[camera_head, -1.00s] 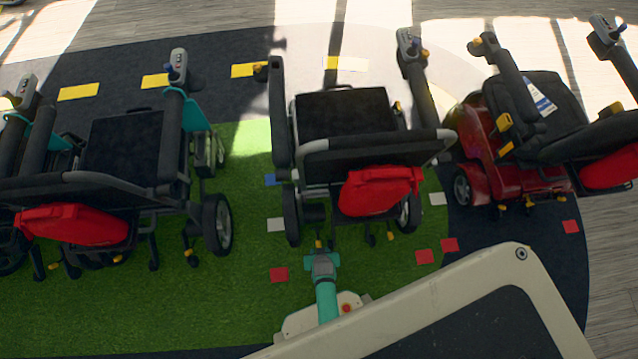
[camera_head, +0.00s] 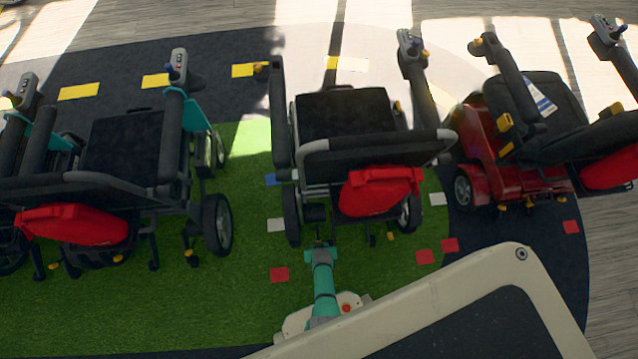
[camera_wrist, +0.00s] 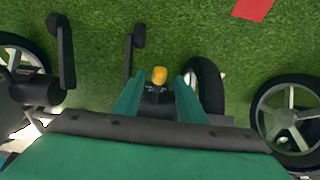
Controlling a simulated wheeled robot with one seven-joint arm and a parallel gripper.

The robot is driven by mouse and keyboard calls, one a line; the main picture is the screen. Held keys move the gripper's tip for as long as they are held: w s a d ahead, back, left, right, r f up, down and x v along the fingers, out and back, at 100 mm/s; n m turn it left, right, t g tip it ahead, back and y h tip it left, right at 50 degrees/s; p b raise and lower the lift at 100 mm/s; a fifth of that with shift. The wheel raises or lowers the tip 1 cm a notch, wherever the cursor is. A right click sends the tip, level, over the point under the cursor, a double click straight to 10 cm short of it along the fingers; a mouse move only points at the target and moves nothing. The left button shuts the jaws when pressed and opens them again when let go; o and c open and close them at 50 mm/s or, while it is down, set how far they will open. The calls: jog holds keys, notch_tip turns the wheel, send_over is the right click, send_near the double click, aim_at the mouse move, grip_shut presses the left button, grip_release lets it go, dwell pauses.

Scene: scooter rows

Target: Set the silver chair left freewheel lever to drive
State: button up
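The silver chair (camera_head: 318,145), with a light grey frame, black seat and red rear bag, stands in the middle of the head view. My gripper (camera_head: 319,246) is low behind its left rear side, near the left rear wheel. In the wrist view my gripper (camera_wrist: 158,84) has its two teal fingers apart. A yellow-tipped freewheel lever (camera_wrist: 159,75) shows between them, with dark parts below it. I see no clear contact between finger and lever. In the head view my gripper and arm cover this lever. Another yellow lever tip (camera_head: 390,236) shows at the chair's right rear.
A teal-trimmed chair (camera_head: 122,150) stands to the left and a red scooter (camera_head: 510,160) to the right. In the wrist view, wheels (camera_wrist: 290,115) and black posts (camera_wrist: 136,45) stand close around the fingers. Open green floor (camera_head: 190,300) lies behind the chairs.

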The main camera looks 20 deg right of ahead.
jog(key=shift+w+d+f, duration=0.1)
jog(key=shift+w+f, duration=0.15)
jog(key=shift+f, duration=0.35)
grip_shut()
